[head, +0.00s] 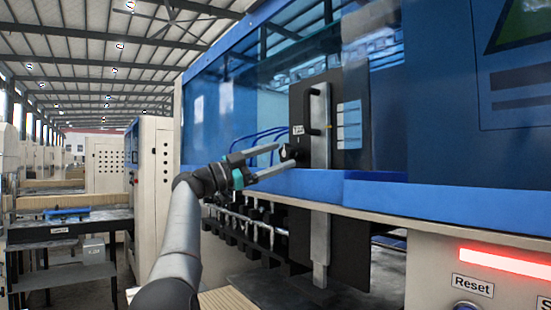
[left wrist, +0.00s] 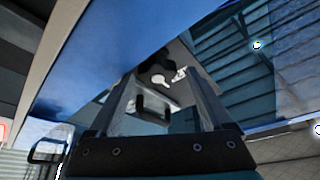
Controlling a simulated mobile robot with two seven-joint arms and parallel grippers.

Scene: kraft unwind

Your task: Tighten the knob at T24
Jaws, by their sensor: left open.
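A dark knob (head: 300,152) sits on a black plate (head: 301,98) on the machine's front, below a small white tag (head: 298,130) whose text is too small to read surely. My left gripper (head: 286,155) is open, its two long grey fingers pointing at the knob, with the tips close to it. In the left wrist view the dark knob (left wrist: 156,64) shows between and beyond the fingertips of my left gripper (left wrist: 158,75). I cannot tell whether the fingers touch it. My right gripper is not in view.
A vertical metal bar (head: 320,110) with a black handle (head: 308,115) stands just right of the knob. A blue ledge (head: 400,193) runs below. A lit red strip (head: 505,262) and a Reset label (head: 472,286) are at lower right. A dark table (head: 70,230) stands far left.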

